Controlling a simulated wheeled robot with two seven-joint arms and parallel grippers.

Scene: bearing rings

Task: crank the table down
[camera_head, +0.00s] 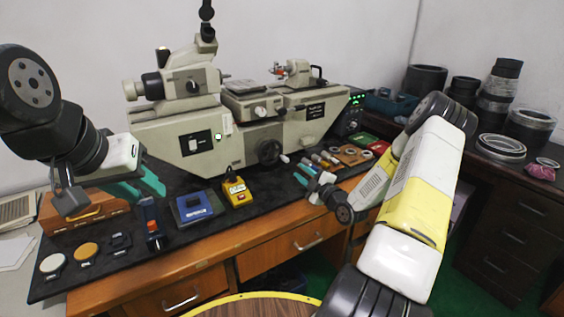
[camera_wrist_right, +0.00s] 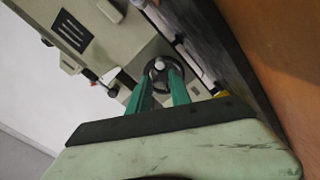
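The grey-beige measuring machine (camera_head: 180,135) stands on the bench, with its table (camera_head: 252,103) in the middle. A dark handwheel (camera_head: 268,151) with a small pale crank knob (camera_head: 285,158) is on its front. My right gripper (camera_head: 303,174) is open and empty, to the right of and in front of the handwheel. In the right wrist view its two teal fingers (camera_wrist_right: 160,85) are apart and point at the handwheel (camera_wrist_right: 163,73); I cannot tell whether they touch it. My left gripper (camera_head: 142,184) has its teal fingers apart, empty, above the bench's left part.
A blue box (camera_head: 193,207), a yellow button box (camera_head: 236,191) and round pads (camera_head: 86,251) lie on the black mat in front of the machine. Several small coloured tools and a wooden block (camera_head: 352,154) lie on the right. Dark rings (camera_head: 530,127) stack on the right bench.

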